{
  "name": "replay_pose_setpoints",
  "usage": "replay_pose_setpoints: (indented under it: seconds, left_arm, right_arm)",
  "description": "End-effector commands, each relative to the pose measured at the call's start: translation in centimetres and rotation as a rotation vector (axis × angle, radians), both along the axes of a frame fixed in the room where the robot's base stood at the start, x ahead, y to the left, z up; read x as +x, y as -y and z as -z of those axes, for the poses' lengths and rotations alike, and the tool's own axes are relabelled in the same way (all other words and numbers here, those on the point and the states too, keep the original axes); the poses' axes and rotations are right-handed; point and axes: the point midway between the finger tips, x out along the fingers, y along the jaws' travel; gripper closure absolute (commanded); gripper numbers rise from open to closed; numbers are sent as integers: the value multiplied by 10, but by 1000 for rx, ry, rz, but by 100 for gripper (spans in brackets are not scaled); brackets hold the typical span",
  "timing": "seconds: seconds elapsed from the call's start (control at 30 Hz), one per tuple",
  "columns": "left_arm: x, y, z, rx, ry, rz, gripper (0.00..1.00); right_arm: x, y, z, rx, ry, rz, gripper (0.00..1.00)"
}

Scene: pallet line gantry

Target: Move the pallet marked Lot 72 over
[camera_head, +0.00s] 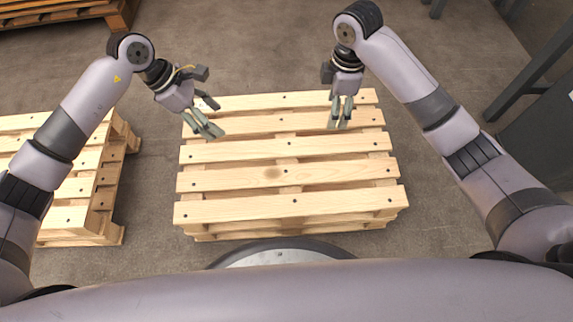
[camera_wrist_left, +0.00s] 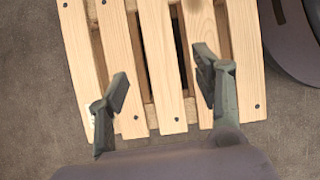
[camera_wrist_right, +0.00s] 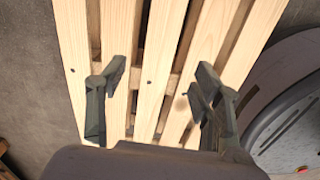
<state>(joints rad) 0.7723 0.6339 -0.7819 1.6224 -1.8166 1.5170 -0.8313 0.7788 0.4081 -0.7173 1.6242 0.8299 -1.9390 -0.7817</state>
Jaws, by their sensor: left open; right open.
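A light wooden pallet (camera_head: 285,175) lies on the floor in the middle of the head view, with another pallet layer showing under its near edge. No Lot 72 marking can be read on it. My left gripper (camera_head: 208,118) is open and empty above the pallet's left side; in the left wrist view its fingers (camera_wrist_left: 162,85) stand apart over the slats (camera_wrist_left: 158,60). My right gripper (camera_head: 340,115) is open and empty above the pallet's far right part; in the right wrist view its fingers (camera_wrist_right: 155,85) are apart over the slats (camera_wrist_right: 155,50). Neither visibly grips wood.
A second stack of wooden pallets (camera_head: 95,190) stands at the left, a gap of floor away. A darker orange wooden pallet (camera_head: 60,12) is at the top left. A dark metal frame (camera_head: 530,72) stands at the right. Concrete floor (camera_head: 240,55) behind the middle pallet is clear.

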Motion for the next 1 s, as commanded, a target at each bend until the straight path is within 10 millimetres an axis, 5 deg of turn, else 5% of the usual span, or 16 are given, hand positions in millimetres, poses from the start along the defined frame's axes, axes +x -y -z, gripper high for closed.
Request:
replay_pose_setpoints:
  seconds: [0.57,1.0]
  left_arm:
    - [1,-11,10,74,35,40,40]
    - [1,19,81,71,31,38,40]
  right_arm:
    - [-4,2,3,-23,-7,-45,40]
    - [-5,2,80,-24,-10,-44,40]
